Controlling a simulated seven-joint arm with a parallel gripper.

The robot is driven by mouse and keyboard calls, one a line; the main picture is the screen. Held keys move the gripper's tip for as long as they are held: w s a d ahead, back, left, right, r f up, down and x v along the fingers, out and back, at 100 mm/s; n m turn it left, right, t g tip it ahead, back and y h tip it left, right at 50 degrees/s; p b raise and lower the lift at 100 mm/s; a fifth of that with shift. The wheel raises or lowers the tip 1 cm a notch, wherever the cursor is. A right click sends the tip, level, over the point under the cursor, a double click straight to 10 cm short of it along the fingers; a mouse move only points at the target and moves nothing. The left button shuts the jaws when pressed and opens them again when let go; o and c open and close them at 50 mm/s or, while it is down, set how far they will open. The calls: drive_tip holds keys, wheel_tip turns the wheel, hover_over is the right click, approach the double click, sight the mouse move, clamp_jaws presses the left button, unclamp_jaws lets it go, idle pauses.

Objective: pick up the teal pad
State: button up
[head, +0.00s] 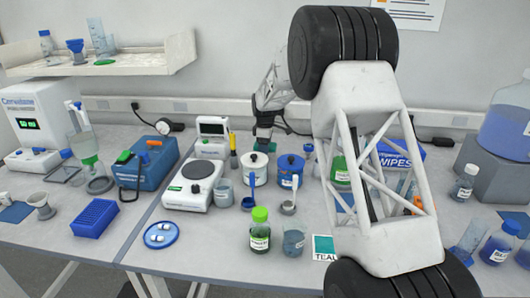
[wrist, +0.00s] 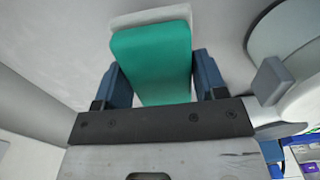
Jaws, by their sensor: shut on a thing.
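The teal pad (wrist: 152,62) is a flat, rounded block between the two blue fingers of my gripper (wrist: 160,78) in the wrist view. The fingers are shut on its sides. A pale edge shows beyond its far end; I cannot tell if it is part of the pad. In the head view my gripper (head: 263,138) points down behind the white pot with a lid, towards the back of the bench. A card with a teal square and the word TEAL (head: 323,246) lies at the bench front, partly behind my arm.
A white pot (head: 255,166) and a blue pot (head: 290,171) stand close in front of my gripper. A hotplate (head: 195,188) is to the left. A green-capped bottle (head: 260,232) and a beaker (head: 293,241) stand at the front. Bare bench lies around the round blue dish (head: 161,235).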

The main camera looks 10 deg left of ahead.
wheel_tip(320, 180, up, 6)
drive_tip(key=shift+r, duration=0.25)
idle(0.6)
